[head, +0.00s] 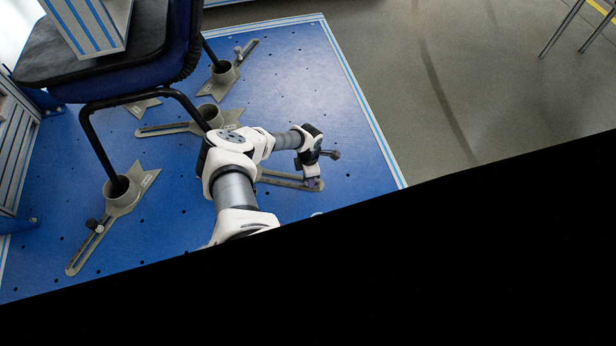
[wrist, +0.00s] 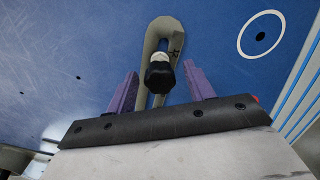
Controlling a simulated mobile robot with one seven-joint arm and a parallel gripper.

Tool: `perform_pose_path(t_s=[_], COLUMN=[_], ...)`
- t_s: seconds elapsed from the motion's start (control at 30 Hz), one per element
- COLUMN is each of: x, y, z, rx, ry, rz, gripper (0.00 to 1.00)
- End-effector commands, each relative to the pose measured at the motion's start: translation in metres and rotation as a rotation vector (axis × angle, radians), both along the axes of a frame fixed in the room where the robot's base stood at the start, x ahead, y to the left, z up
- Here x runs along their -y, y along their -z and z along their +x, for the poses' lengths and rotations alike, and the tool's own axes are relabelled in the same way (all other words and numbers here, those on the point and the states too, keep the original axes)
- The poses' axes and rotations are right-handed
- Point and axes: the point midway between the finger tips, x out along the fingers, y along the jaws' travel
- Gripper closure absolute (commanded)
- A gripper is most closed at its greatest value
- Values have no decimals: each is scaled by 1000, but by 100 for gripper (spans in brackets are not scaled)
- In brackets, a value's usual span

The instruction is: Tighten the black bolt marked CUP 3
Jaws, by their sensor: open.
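In the wrist view a black bolt (wrist: 160,74) with a pale collar stands in the slot of a grey metal clamp arm (wrist: 150,35). My gripper (wrist: 160,69) is open, with its purple fingers on either side of the bolt and apparent gaps on both sides. In the head view my gripper (head: 313,183) is low over the slotted clamp arm (head: 278,182) at the right of the blue plate. The bolt is hidden there by my gripper. I cannot read a CUP 3 mark in either view.
A chair (head: 100,75) stands with its legs in grey cups on the blue plate (head: 290,75). The plate's right side is clear. Black covers the lower right.

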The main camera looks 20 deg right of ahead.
Motion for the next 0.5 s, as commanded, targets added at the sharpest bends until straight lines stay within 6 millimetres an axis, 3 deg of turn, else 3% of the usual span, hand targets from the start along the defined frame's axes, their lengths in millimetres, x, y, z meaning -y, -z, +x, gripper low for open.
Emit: perform_pose_path(t_s=[0.33,0.5], x=[0,0], y=[0,-3], z=[0,0], rx=[1,0], ry=[-20,-118], rz=[0,0], gripper=[47,47])
